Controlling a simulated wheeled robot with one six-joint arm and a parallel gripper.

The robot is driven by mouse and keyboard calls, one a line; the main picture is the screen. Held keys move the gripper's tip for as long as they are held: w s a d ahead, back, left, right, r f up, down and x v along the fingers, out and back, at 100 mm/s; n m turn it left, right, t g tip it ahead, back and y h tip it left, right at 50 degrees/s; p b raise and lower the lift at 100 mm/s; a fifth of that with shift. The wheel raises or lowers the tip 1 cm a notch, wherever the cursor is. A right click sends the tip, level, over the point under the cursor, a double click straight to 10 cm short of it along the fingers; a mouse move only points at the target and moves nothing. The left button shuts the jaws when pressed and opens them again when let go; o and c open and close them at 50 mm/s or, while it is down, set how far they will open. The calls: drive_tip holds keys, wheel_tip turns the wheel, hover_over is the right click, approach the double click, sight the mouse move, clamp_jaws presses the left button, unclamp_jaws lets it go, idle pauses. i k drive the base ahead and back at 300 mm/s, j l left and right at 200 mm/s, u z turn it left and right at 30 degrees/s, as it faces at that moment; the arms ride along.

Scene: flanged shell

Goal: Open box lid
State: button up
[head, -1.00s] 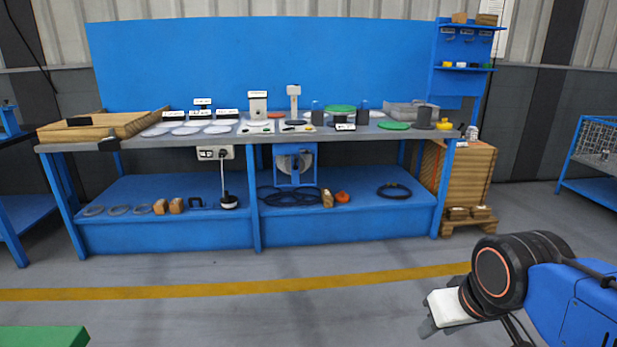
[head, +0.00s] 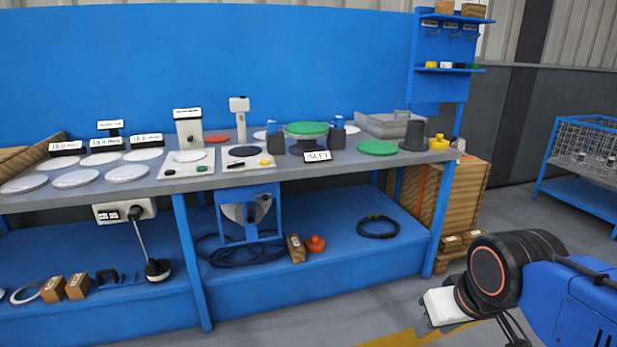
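My gripper (head: 428,312) is at the lower right of the head view, in front of the bench, well apart from the box. Only a small part of its fingers shows beside its white body, so its opening cannot be told.
The workbench (head: 330,168) holds a green-topped flanged shell (head: 306,130), a green disc (head: 378,148), a dark cylinder (head: 414,136) and a yellow part (head: 438,142) near the box. A blue shelf tower (head: 440,70) rises behind. Wooden crates (head: 464,205) stand right of the bench.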

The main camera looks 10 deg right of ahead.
sight(400, 118)
drive_tip(key=i+j+z, duration=0.7)
drive_tip(key=i+j, duration=0.25)
drive_tip(key=i+j+z, duration=0.35)
drive_tip(key=j, duration=0.35)
